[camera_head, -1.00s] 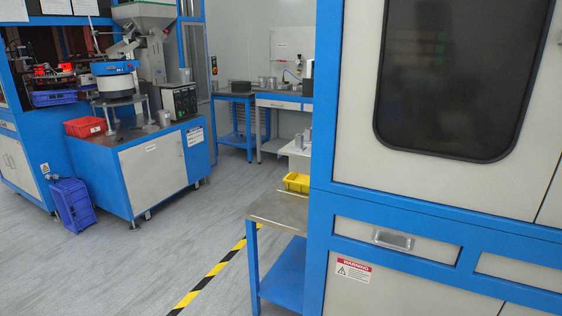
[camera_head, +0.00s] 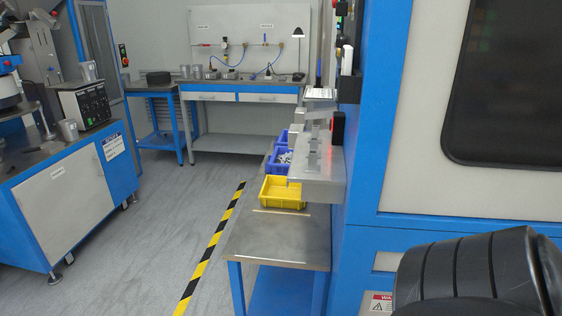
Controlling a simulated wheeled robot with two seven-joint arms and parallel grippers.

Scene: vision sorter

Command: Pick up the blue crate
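A blue crate (camera_head: 273,167) holding small grey parts stands on the metal-topped table (camera_head: 275,240), behind a yellow crate (camera_head: 283,204). The sorter's metal chute partly covers its right side. Another blue crate (camera_head: 282,138) shows just behind it, mostly hidden. The yellow crate looks empty from here. Neither of my grippers is in view. A black ribbed part at the lower right looks like one of my own arm links.
The large blue and white machine (camera_head: 395,205) fills the right side. A blue workbench (camera_head: 240,96) stands at the back, and a blue and white cabinet (camera_head: 70,200) stands at left. Yellow-black tape (camera_head: 208,250) runs along the floor. The grey floor left of the tape is clear.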

